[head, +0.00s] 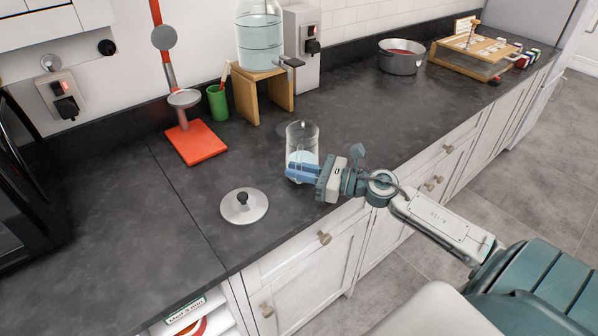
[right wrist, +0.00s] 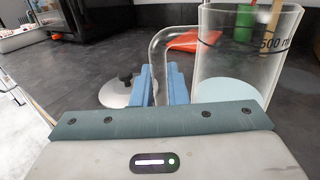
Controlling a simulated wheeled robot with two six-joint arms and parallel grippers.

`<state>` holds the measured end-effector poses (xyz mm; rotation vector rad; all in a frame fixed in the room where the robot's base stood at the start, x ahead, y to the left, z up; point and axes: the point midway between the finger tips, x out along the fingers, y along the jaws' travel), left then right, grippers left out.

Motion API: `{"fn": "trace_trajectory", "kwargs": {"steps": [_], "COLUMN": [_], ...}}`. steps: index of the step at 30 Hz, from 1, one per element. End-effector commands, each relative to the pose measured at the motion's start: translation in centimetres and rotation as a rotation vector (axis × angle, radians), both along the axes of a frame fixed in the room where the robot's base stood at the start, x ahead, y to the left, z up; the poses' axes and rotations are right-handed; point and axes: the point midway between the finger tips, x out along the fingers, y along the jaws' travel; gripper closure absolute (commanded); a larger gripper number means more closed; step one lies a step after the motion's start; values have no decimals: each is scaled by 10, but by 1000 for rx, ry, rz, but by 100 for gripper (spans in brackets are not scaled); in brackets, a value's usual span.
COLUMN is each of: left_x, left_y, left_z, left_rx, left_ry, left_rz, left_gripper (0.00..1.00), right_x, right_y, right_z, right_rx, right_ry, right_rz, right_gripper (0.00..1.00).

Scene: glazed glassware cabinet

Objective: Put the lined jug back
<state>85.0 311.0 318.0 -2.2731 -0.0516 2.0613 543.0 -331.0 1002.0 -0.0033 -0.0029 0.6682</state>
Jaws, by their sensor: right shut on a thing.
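The lined jug (head: 302,138) is a clear glass jug with pale blue liquid low inside, near the counter's front edge. In the right wrist view the jug (right wrist: 248,55) shows a dark line marked 500 ml and a glass handle (right wrist: 158,52) on its left. My right gripper (head: 303,170) has its blue fingers shut on the handle. In the right wrist view the fingers (right wrist: 162,88) stand on either side of it. The jug looks upright. I cannot tell whether its base touches the counter. My left gripper is not in view.
A round lid (head: 244,206) lies on the dark counter (head: 120,240) left of the jug. Behind stand a red-based stand (head: 197,143), a green cup (head: 217,103) and a glass vessel with a tap (head: 260,40) on a wooden stool. A pot (head: 401,62) stands further right.

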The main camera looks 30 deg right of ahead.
Motion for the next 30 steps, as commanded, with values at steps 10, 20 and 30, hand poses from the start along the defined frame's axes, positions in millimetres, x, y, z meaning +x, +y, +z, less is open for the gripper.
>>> {"fn": "trace_trajectory", "kwargs": {"steps": [10, 20, 30], "left_x": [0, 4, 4], "left_y": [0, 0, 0], "left_z": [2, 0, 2], "left_rx": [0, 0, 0], "left_ry": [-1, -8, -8], "left_rz": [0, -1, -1], "left_gripper": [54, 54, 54], "right_x": [0, 0, -1], "right_y": [0, 0, -1], "right_z": [-9, -12, -9], "right_rx": [0, 0, -1], "right_ry": [-1, -1, -1], "right_rz": [0, 0, 1], "right_gripper": [100, 65, 65]}}
